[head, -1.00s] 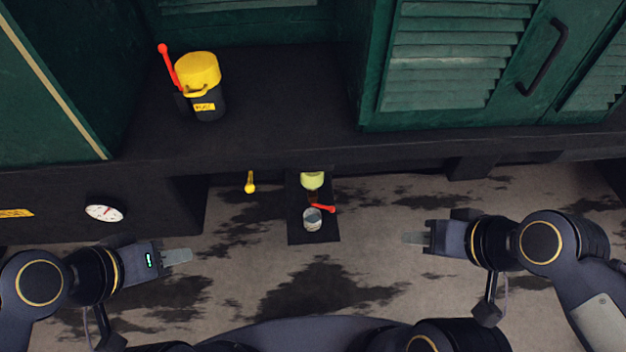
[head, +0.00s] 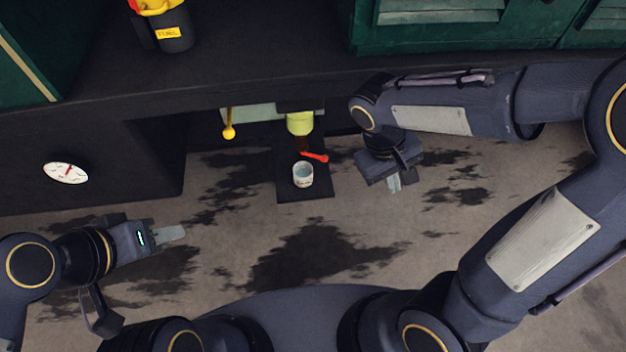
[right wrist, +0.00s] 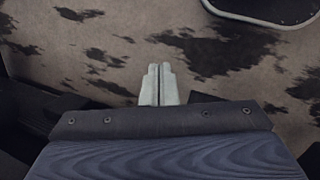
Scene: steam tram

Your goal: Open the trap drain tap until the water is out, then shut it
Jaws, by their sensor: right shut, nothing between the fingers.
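The trap is a yellow-green cylinder (head: 300,123) under the tram's dark edge. A red tap lever (head: 314,156) sticks out to the right just below it. A small pale cup (head: 303,175) stands under the tap on a dark plate (head: 300,193); its inside looks grey-blue. My right gripper (head: 396,184) is to the right of the lever and cup, pointing down, apart from both. Its fingers are shut together and empty in the right wrist view (right wrist: 158,85). My left gripper (head: 172,234) is at the lower left, away from the tap; whether its fingers are parted is unclear.
A yellow-knobbed handle (head: 229,131) hangs left of the trap. A white dial (head: 66,173) is on the dark side at left. A black can with a yellow label (head: 168,33) stands on the ledge above. The stained floor (head: 320,255) in front is clear.

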